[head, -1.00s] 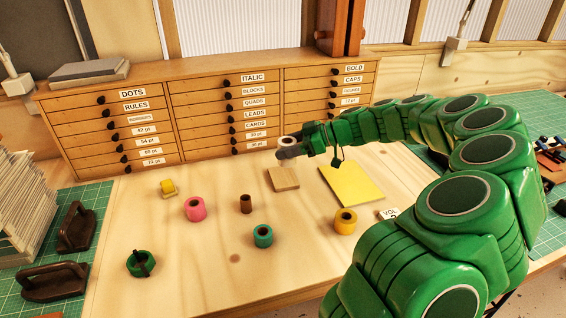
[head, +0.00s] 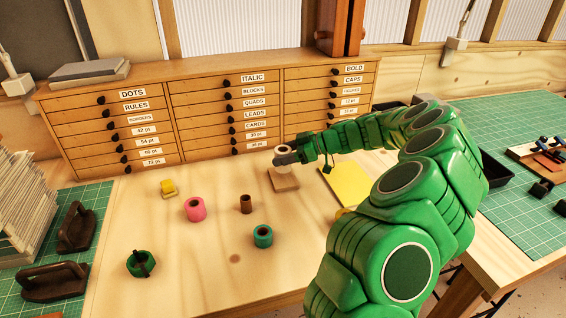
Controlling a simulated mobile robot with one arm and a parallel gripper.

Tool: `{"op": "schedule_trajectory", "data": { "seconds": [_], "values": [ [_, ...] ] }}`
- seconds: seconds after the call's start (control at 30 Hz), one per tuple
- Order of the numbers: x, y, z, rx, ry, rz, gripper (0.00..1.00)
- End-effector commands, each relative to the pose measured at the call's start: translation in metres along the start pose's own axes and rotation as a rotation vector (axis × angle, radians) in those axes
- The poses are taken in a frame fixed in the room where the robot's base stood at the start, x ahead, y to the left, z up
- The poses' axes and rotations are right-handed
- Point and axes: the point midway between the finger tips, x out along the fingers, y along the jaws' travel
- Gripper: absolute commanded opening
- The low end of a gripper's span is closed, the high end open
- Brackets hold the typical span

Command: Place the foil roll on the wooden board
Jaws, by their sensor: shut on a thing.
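The foil roll (head: 284,149) is a pale, upright roll with a dark hole in its top. My gripper (head: 286,159), dark grey at the end of my green arm, is shut on it from the right. The wooden board (head: 285,184) is a small brown square on the table, left of a yellow sheet. The roll is over the back part of the board. The gripper hides part of the roll, and I cannot tell whether its base touches the board.
A brown roll (head: 246,204), a teal roll (head: 263,237) and a pink roll (head: 195,210) stand to the left and front. A yellow sheet (head: 349,184) lies to the right, partly behind my arm. The drawer cabinet (head: 220,120) closes off the back.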

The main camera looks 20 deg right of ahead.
Motion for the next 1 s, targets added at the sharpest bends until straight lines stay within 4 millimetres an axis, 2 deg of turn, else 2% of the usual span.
{"op": "schedule_trajectory", "data": {
  "seconds": [0.1, 0.2, 0.6, 0.63, 0.7, 0.8, 1.0],
  "values": [
    [0.007, -0.001, 0.018, 0.005, 0.0, -0.003, 0.21],
    [0.011, -0.001, 0.026, 0.003, -0.001, -0.003, 0.21],
    [0.012, -0.001, 0.028, 0.001, 0.0, -0.001, 0.21],
    [0.012, -0.001, 0.029, 0.001, 0.0, -0.001, 0.6],
    [0.011, -0.001, 0.028, 0.0, 0.0, -0.001, 0.7],
    [0.011, -0.001, 0.028, 0.0, 0.0, -0.001, 0.82],
    [0.011, -0.001, 0.028, 0.001, 0.0, -0.001, 0.82]
  ]
}}
